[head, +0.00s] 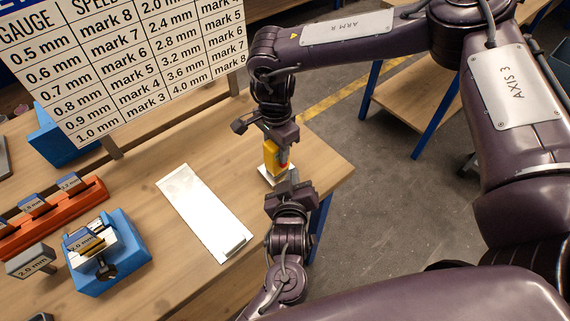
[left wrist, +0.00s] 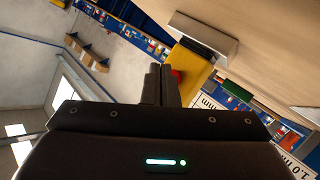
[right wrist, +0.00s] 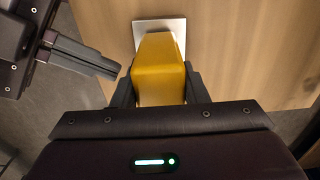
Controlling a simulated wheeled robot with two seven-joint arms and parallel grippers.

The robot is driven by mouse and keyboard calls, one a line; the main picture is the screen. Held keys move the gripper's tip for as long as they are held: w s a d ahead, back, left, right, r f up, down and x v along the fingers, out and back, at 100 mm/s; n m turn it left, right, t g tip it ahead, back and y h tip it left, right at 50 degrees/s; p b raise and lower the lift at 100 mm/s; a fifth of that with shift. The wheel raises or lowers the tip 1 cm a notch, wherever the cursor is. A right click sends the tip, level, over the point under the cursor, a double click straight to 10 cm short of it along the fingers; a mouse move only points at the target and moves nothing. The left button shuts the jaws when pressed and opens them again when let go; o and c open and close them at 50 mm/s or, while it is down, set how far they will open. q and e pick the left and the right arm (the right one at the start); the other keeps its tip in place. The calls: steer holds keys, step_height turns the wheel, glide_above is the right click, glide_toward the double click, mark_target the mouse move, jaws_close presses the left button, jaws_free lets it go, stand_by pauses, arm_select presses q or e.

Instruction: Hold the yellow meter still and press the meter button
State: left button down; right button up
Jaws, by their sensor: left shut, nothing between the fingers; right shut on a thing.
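The yellow meter (head: 270,155) stands near the table's right edge at a pale square plate (head: 264,172). It also shows in the right wrist view (right wrist: 159,75). My right gripper (head: 276,143) is shut on the meter, one finger on each side. A red button (head: 283,166) shows on the meter's side; it is also in the left wrist view (left wrist: 177,76). My left gripper (head: 293,178) is shut and empty, its fingertips (left wrist: 161,70) right beside the red button. I cannot tell whether they touch it. The fingers partly cover the button.
A white panel (head: 205,212) lies on the table left of the meter. A blue fixture (head: 107,262), an orange rack (head: 52,213) and a gauge chart board (head: 120,65) stand further left. The table's right edge (head: 335,185) is close to the meter.

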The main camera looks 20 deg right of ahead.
arm_select(q)
steer(key=shift+s+d, duration=0.3)
steer(key=shift+s, duration=0.5)
steer(key=shift+s+d, duration=0.25)
steer(key=shift+s, duration=0.5)
steer(key=shift+s+d, duration=0.3)
steer(key=shift+s, duration=0.5)
arm_select(e)
steer(key=o, duration=1.2)
step_height(320, 180, up, 12)
